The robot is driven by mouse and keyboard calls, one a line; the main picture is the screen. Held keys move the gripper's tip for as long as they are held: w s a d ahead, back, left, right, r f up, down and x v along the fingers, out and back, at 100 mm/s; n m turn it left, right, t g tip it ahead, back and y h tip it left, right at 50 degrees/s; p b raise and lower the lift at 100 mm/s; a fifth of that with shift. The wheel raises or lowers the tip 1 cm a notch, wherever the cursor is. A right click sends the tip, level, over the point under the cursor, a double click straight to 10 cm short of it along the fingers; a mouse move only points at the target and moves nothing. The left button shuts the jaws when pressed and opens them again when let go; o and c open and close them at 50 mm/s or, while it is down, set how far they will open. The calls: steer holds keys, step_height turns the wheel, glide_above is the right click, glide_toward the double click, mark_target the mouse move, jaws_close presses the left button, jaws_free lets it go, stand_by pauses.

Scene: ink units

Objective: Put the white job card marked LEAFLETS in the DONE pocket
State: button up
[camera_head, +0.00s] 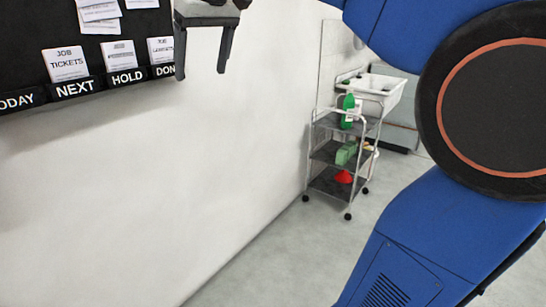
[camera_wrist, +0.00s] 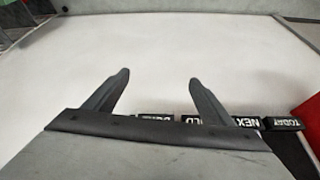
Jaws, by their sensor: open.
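My gripper (camera_head: 201,72) is open and empty, in front of the wall at the right end of the black board. It also shows in the wrist view (camera_wrist: 159,77), with nothing between its fingers. A white card (camera_head: 160,50) stands behind the DONE pocket (camera_head: 165,70), just left of the gripper; its print is too small to read surely. A white card (camera_head: 119,55) with unreadable print stands in the HOLD pocket (camera_head: 127,77). A white card marked JOB TICKETS (camera_head: 66,64) stands in the NEXT pocket (camera_head: 74,89). I cannot tell which card reads LEAFLETS.
Several white papers (camera_head: 100,14) are on the upper board. The TODAY pocket (camera_head: 18,101) is at its left. The floor before the wall is clear.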

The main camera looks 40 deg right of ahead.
steer(key=s+d+f, duration=0.1)
steer(key=s+f, duration=0.7)
steer(key=f, duration=0.4)
steer(key=s+f+m, duration=0.1)
steer(key=s+f, duration=0.7)
steer(key=f, duration=0.4)
steer(key=s+d+f, duration=0.1)
steer(key=s+f, duration=0.7)
steer(key=f, duration=0.4)
steer(key=shift+s+d+m+h, duration=0.25)
steer(key=shift+d+m+h, duration=0.1)
steer(key=shift+m+h, duration=0.05)
